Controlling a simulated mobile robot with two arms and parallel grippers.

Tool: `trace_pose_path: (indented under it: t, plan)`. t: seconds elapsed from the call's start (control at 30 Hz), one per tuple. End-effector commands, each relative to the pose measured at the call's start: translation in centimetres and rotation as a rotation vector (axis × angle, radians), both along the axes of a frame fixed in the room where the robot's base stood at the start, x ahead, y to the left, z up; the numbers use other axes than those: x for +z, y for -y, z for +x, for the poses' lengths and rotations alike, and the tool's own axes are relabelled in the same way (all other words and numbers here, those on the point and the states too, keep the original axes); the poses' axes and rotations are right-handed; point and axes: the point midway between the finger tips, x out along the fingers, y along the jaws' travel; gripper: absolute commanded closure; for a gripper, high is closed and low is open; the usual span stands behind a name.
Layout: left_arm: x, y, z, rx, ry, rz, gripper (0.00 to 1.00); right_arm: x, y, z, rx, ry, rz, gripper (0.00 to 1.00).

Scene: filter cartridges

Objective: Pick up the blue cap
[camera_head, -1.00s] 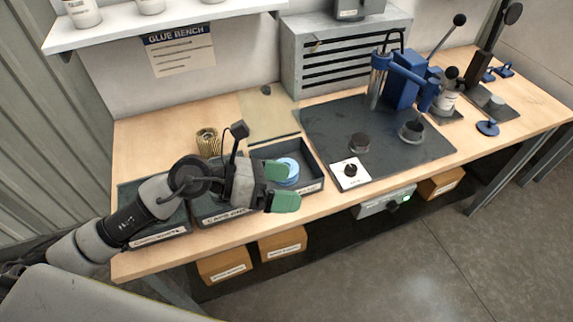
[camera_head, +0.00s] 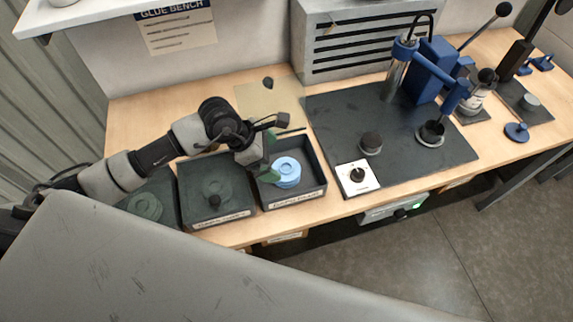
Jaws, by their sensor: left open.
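The light-blue round cap (camera_head: 287,168) lies in the right one of three dark trays (camera_head: 318,191). Its stepped outline may be more than one cap stacked; I cannot tell. My left gripper (camera_head: 268,160) hangs over the left side of that tray, just left of the blue cap, pointing downward. Its green fingertips are apart and empty, and partly hidden by the gripper body. I cannot tell whether a fingertip touches the cap. My right gripper is not in view.
The middle tray (camera_head: 240,207) and left tray (camera_head: 165,222) hold dark caps. A dark mat (camera_head: 420,160) to the right carries a blue press (camera_head: 430,70), a white square plate (camera_head: 345,185) and dark round parts. A grey vented box (camera_head: 310,45) stands behind.

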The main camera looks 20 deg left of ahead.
Motion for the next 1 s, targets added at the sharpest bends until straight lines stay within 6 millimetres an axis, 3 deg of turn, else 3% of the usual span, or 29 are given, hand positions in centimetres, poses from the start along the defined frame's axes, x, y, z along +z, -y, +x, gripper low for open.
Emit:
trace_pose_path:
  t: [0.13, 0.4, 0.7, 0.77, 1.0]
  plan:
    - [-0.8, 0.5, 0.2, 0.002, -0.002, -0.002, 0.0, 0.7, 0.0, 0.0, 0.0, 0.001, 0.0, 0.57]
    - [-4.1, 2.3, 1.0, 0.001, -0.001, -0.003, 0.0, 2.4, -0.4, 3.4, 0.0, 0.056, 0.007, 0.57]
    - [-4.9, 2.5, 1.1, 0.0, 0.0, -0.001, 0.0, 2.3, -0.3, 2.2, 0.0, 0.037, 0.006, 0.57]
    - [-4.9, 2.5, 1.1, 0.0, 0.0, -0.001, 0.06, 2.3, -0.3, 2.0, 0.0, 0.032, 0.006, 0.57]
    - [-4.8, 2.5, 1.1, 0.0, 0.0, -0.001, 0.43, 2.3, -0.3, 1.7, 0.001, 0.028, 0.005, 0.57]
